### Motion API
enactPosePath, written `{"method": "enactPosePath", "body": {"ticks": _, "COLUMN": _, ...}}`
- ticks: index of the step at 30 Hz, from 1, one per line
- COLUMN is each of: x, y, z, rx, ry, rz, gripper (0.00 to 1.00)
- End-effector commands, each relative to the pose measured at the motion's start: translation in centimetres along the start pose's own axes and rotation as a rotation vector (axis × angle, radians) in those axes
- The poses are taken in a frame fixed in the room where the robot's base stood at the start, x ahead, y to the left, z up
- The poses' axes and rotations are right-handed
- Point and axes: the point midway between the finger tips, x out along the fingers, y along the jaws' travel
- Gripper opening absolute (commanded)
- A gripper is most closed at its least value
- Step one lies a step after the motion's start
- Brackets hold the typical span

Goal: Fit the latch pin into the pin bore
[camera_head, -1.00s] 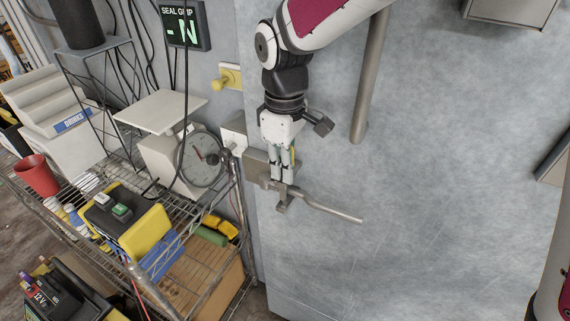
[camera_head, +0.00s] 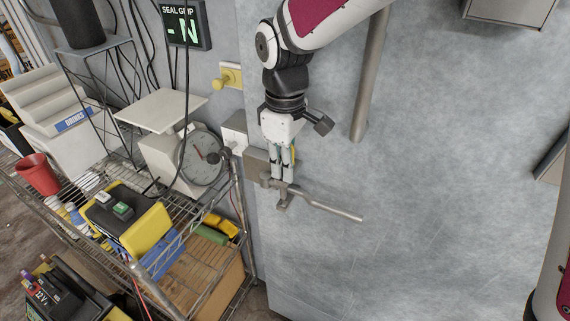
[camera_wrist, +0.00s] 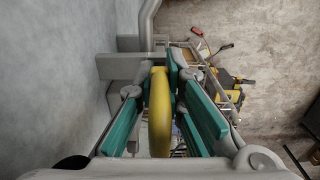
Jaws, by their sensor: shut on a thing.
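My gripper (camera_head: 283,178) points down at the grey latch hardware on the door's left edge. In the wrist view, my gripper (camera_wrist: 160,95) is closed with its teal-padded fingers around a curved yellow part (camera_wrist: 160,112), which looks like the latch pin's grip. Only a yellow sliver (camera_head: 293,156) shows beside the fingers in the head view. The latch bracket (camera_head: 256,166) and the long bent handle bar (camera_head: 330,209) are right at the fingertips. The pin's shaft and the pin bore are hidden, so I cannot tell whether the pin is in the bore.
A wire shelf (camera_head: 205,280) stands close on the left with a dial scale (camera_head: 200,157), a yellow and black box (camera_head: 125,220) and a red cup (camera_head: 38,175). A vertical grey bar (camera_head: 370,80) is on the door. The lower door face is clear.

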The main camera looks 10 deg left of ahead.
Motion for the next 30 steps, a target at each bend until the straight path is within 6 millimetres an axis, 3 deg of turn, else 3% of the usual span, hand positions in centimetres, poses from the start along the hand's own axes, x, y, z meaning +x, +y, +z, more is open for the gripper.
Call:
{"method": "enactPosePath", "body": {"ticks": 19, "x": 0.82, "y": 0.00, "z": 0.00, "rx": 0.000, "ry": -0.001, "rz": 0.000, "gripper": 0.00}}
{"method": "enactPosePath", "body": {"ticks": 20, "x": 0.80, "y": 0.00, "z": -0.01, "rx": 0.000, "ry": 0.000, "rz": 0.000, "gripper": 0.17}}
{"method": "enactPosePath", "body": {"ticks": 22, "x": 0.81, "y": -0.03, "z": 0.00, "rx": 0.000, "ry": -0.001, "rz": -0.001, "gripper": 0.32}}
{"method": "enactPosePath", "body": {"ticks": 30, "x": 0.85, "y": -0.03, "z": 0.01, "rx": 0.000, "ry": -0.001, "rz": -0.001, "gripper": 0.33}}
